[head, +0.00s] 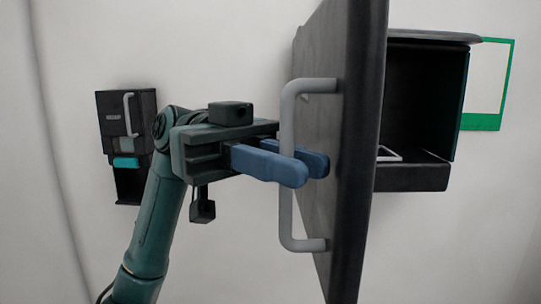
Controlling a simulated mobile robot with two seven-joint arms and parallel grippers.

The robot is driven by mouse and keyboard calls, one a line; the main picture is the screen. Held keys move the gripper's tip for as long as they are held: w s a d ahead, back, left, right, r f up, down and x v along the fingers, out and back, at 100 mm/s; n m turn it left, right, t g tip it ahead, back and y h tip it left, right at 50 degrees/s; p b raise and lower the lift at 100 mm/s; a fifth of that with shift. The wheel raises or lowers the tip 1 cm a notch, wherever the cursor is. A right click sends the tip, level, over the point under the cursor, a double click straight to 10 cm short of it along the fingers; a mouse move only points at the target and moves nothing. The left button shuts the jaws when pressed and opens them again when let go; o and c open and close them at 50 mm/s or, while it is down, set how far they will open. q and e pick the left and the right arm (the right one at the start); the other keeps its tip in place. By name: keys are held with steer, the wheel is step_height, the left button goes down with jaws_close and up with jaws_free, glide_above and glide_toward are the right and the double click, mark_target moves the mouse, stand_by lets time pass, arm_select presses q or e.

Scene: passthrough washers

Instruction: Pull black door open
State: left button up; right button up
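The black door (365,130) stands swung out from the wall, seen nearly edge-on. Its grey bar handle (287,115) is upright on the door's left-hand face. My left gripper (309,171) has one blue finger in front of the handle bar and one behind it, and looks shut on it at mid-height. The front finger hides part of the bar. Behind the door, the black box (415,177) is open, with a dark interior and a small light handle-like piece (388,155) near its floor. My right gripper is not in view.
A smaller black unit (127,110) with a light handle and a teal part is on the wall at the left. A green-edged panel (480,122) shows beside the box at the right. The pale wall around them is bare.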

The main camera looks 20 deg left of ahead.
arm_select(q)
steer(key=v, duration=1.3)
steer(key=shift+b, duration=0.45)
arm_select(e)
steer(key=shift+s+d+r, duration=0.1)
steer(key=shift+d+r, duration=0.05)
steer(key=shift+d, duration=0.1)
